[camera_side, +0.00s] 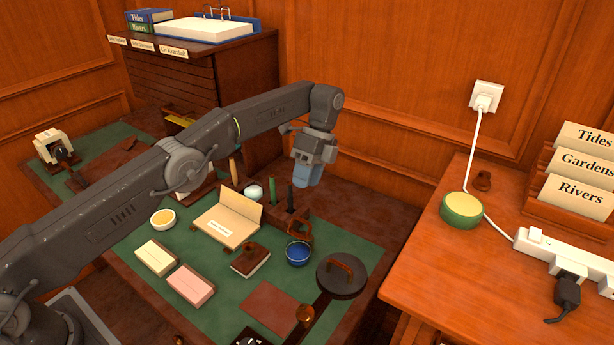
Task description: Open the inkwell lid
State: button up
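No inkwell can be named with certainty. A small round blue pot (298,254) stands on the green desk mat, right of centre, and may be it. A dark wooden pen stand (289,212) holds upright pens behind the pot. My gripper (307,176) hangs above the pen stand, pointing down, well above the blue pot. Its blue lower end is small, and I cannot see a gap between fingers or tell whether it holds anything.
A side table (430,268) at right holds a green round tin (461,210) and a power strip (570,252).

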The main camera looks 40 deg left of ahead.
jog(key=shift+d+f, duration=0.15)
jog(key=shift+c, duration=1.2)
jog(key=d+f+t, duration=0.1)
jog(key=d+f, duration=0.1)
jog(key=w+d+f+t+h, duration=0.1)
jog(key=d+f+t, duration=0.2)
jog(key=d+t, duration=0.1)
jog(key=shift+w+d+f+m+h, duration=0.15)
jog(key=shift+w+f+m+h, duration=0.15)
jog(key=shift+w+f+h, duration=0.1)
grip_shut()
jog(key=t+y, duration=0.2)
jog(key=t, duration=1.1)
send_near(302, 221)
jog(key=x, duration=0.7)
jog(key=shift+w+f, duration=0.2)
